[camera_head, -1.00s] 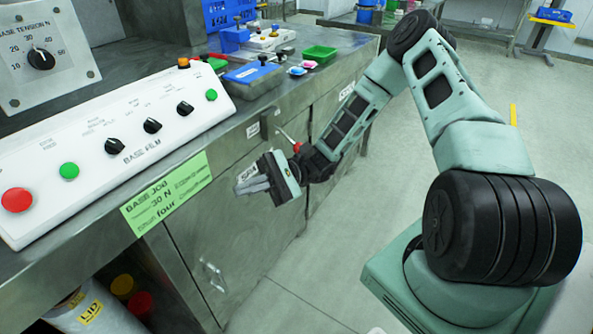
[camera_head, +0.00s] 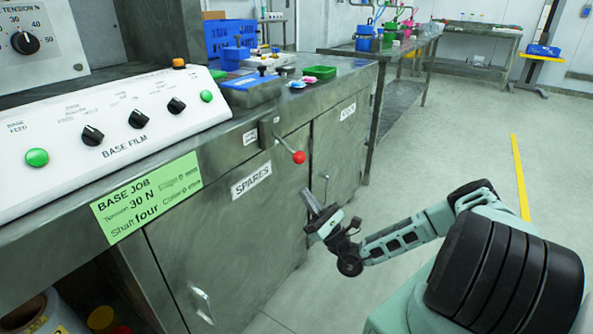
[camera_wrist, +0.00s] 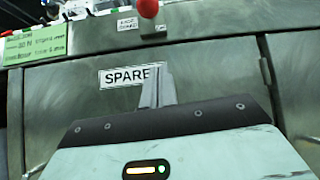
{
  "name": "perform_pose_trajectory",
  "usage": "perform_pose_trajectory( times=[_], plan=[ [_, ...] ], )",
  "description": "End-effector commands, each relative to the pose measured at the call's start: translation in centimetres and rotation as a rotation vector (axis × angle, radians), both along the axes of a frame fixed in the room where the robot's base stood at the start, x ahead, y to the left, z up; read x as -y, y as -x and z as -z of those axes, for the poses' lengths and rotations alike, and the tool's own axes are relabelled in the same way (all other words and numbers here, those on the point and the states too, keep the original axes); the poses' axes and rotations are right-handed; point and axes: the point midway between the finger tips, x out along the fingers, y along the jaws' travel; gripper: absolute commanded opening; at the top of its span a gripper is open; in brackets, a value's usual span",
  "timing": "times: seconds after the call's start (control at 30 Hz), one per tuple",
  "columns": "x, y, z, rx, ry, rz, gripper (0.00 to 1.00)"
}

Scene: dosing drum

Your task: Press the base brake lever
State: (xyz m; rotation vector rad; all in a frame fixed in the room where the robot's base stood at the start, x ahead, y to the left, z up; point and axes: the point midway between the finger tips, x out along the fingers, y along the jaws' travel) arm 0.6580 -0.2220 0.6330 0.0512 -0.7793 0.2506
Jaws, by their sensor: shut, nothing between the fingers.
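The brake lever is a metal rod with a red ball knob (camera_head: 299,157). It sticks out and down from a bracket on the cabinet front, above the SPARES door. In the wrist view the red knob (camera_wrist: 148,8) shows at the top edge, beyond my fingertips. My gripper (camera_head: 307,194) is below the knob in the head view, apart from it, with its fingers pointing up toward the cabinet. The fingers are together and empty. In the wrist view my gripper (camera_wrist: 157,70) lies over the SPARES label.
The white BASE FILM panel (camera_head: 110,120) with knobs and buttons sits on the counter at left. A green job card (camera_head: 147,197) hangs on the counter front. Door handles (camera_head: 203,304) stick out from the cabinet. The floor (camera_head: 440,150) to the right is clear.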

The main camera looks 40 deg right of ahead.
Motion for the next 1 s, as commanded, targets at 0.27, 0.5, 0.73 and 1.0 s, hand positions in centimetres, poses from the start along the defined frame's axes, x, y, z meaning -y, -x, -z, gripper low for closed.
perform_pose_trajectory(
  times=[0.27, 0.5, 0.73, 1.0],
  plan=[
    [-0.2, -0.4, -0.5, 0.001, 0.002, -0.005, 0.00],
    [-1.1, -3.0, -3.2, 0.002, 0.003, -0.008, 0.00],
    [-2.1, -6.3, -6.4, 0.002, 0.004, -0.007, 0.00],
    [-1.6, -4.2, -8.3, -0.001, 0.002, -0.005, 0.00]
  ],
)
